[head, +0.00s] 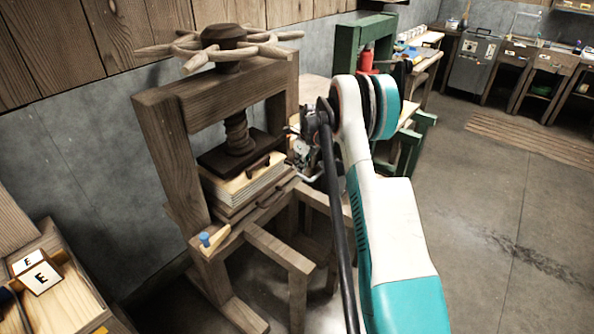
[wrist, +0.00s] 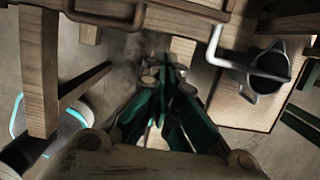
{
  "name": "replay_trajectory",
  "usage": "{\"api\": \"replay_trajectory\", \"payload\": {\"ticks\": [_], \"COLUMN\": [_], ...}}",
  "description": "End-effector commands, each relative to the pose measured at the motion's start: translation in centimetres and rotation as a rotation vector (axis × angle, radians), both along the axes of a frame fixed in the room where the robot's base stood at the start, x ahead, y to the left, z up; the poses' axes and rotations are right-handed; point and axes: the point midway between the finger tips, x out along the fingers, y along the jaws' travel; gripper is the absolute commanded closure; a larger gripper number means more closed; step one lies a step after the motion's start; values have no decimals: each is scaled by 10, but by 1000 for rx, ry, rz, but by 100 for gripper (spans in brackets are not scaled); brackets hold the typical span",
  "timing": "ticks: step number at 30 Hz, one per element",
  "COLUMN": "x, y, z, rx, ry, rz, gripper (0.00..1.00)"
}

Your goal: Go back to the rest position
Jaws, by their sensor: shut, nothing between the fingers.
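My gripper (head: 300,150) is beside the right post of the wooden screw press (head: 168,130), partly hidden behind my own arm in the head view. In the wrist view my gripper (wrist: 166,78) points away from the camera, with its dark green fingers drawn together and nothing between them. Wooden beams of the press frame (wrist: 38,75) and a dark curved handle (wrist: 105,14) show ahead of and around the fingers. I cannot tell whether the gripper touches any part of the press.
Light boards (head: 245,186) are stacked under the press's dark plate. A blue-capped tool (head: 207,239) lies on its front edge. A green press (head: 345,52) stands behind my arm. The floor (head: 500,215) at right is clear.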

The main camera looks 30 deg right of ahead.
Motion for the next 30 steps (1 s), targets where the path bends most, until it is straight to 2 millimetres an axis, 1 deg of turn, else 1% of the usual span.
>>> {"api": "replay_trajectory", "payload": {"ticks": [1,3,11,14,17,21,23,27,30], "x": [-1,-2,-3,-4,-9,-23,-31,-54,-74], "y": [-1,-1,0,8,24,57,72,105,129], "z": [6,9,13,25,51,99,119,160,187], "rx": [0,0,-1,-15,-47,-112,-143,-215,-266], "ry": [0,0,-1,-8,-23,-54,-67,-95,-114], "rz": [0,-1,6,48,144,339,427,627,771], "gripper": [100,100,100,100,100,100,100,100,100]}}
